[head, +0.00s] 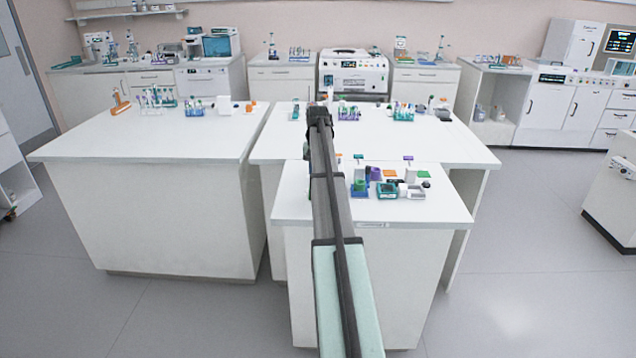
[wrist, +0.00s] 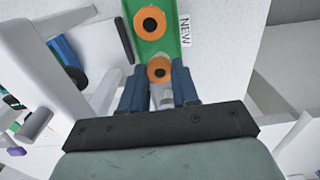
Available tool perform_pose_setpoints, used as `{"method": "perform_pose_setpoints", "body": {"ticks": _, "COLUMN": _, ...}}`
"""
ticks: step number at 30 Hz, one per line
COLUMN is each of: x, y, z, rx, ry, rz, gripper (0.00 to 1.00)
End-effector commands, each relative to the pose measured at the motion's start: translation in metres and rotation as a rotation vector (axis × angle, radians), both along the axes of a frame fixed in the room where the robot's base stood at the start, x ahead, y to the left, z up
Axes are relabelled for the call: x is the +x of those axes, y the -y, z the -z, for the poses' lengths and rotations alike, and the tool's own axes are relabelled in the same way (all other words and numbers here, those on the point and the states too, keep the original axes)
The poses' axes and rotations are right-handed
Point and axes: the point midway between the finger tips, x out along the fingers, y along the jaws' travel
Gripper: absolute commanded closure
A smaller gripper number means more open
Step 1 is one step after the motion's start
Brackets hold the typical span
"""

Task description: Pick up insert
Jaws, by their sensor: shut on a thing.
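A white label reading "NEW" (wrist: 184,30) is beside the holder. In the head view my arm reaches over the middle bench, and its far end hides the inserts.
In the wrist view a white stand (wrist: 62,95) and a blue cylinder (wrist: 66,52) are close on the left. In the head view several small racks and blocks stand on the near bench (head: 440,210) and middle bench (head: 440,148). The left bench (head: 130,142) is mostly clear.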

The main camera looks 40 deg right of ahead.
Motion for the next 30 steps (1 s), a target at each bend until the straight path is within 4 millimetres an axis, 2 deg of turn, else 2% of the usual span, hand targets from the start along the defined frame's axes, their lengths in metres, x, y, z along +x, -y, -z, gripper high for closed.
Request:
{"method": "perform_pose_setpoints", "body": {"ticks": 22, "x": 0.001, "y": 0.000, "z": -0.047, "rx": -0.001, "ry": 0.001, "rz": 0.000, "gripper": 0.90}}
{"method": "perform_pose_setpoints", "body": {"ticks": 30, "x": 0.000, "y": 0.000, "z": -0.052, "rx": 0.000, "ry": 0.000, "rz": 0.000, "gripper": 0.90}}
